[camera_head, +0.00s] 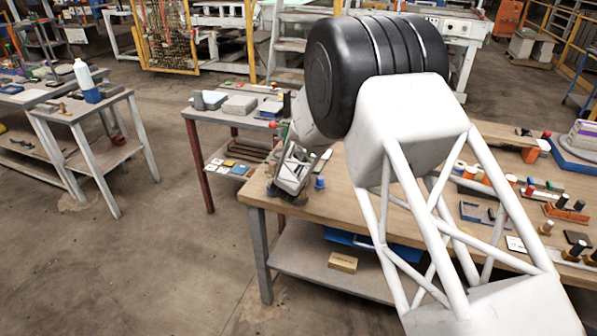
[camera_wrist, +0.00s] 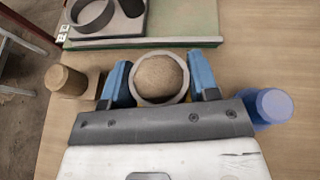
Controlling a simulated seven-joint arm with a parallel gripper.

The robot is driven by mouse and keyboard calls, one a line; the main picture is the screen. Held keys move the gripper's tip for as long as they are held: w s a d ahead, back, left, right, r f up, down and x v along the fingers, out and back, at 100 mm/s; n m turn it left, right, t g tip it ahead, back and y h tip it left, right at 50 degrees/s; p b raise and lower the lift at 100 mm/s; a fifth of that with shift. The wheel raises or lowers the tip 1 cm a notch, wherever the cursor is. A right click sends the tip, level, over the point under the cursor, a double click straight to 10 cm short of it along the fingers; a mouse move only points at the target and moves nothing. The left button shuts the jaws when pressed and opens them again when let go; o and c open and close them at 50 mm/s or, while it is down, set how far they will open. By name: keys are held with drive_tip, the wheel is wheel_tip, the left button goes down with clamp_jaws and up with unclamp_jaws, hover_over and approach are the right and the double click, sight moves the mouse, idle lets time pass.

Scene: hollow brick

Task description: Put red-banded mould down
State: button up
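In the wrist view a round, hollow-looking mould (camera_wrist: 160,98) with a grey rim and a brownish inside sits between the two blue fingers of my gripper (camera_wrist: 157,66). Both fingers press against its sides, left and right. No red band shows from above, so I cannot confirm its colour marking. In the head view my gripper (camera_head: 289,190) is low over the near left corner of the wooden table (camera_head: 350,205). My arm hides much there, and I cannot tell whether the mould touches the tabletop.
A tan cylinder (camera_wrist: 66,80) stands left of my gripper and a blue cylinder (camera_wrist: 274,104) close on its right. Beyond lies a green board (camera_wrist: 190,22) with a grey ring (camera_wrist: 91,17) on it. Bare wood lies between the board and the fingers and to the right.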

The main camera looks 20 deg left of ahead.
drive_tip(key=o, duration=0.4)
drive_tip(key=shift+c, duration=0.2)
drive_tip(key=shift+r, duration=0.2)
drive_tip(key=shift+v, duration=5.95)
